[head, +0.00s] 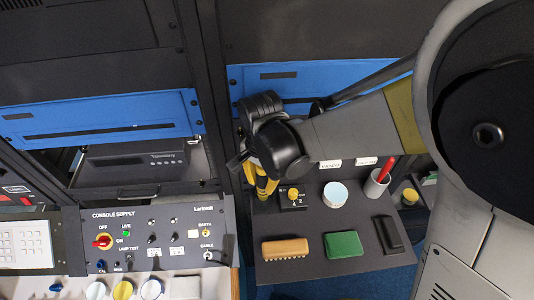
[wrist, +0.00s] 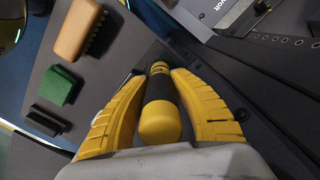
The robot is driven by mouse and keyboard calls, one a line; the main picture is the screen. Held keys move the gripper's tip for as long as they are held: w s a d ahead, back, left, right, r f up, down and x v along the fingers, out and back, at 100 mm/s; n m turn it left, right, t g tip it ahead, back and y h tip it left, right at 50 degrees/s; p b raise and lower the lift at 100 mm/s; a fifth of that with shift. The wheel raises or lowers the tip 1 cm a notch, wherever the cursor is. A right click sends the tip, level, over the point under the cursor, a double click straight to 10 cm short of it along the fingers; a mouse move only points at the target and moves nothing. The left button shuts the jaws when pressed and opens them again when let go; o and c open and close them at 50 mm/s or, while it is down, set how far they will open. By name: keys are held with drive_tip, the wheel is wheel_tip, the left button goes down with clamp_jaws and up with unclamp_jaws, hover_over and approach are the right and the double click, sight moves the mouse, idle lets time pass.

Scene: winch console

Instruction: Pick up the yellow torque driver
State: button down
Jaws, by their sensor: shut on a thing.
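The yellow torque driver (wrist: 160,120) has a yellow end cap, a dark grip and yellow bands further along. In the wrist view it lies lengthwise between the two yellow fingers of my gripper (wrist: 163,80), which are shut on it. In the head view my gripper (head: 262,186) points down over the back left of the dark shelf. There the driver cannot be told apart from the yellow fingers, and my wrist covers part of the area. The driver's far tip is hard to make out.
On the dark shelf (head: 300,268) are a wooden brush (head: 285,249), a green block (head: 343,244), a dark block (head: 387,233), a white round container (head: 334,195), a cup with a red marker (head: 376,184) and a yellow knob (head: 293,194). The console supply panel (head: 150,240) stands to the left.

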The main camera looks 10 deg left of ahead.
wheel_tip(320, 180, up, 12)
drive_tip(key=p, duration=0.2)
drive_tip(key=shift+r+p, duration=0.25)
drive_tip(key=shift+p, duration=0.15)
drive_tip(key=s+d+p, duration=0.1)
drive_tip(key=s+d, duration=0.3)
drive_tip(key=s, duration=1.3)
drive_tip(key=shift+s+f, duration=0.25)
drive_tip(key=shift+s, duration=0.05)
drive_tip(key=shift+d, duration=0.1)
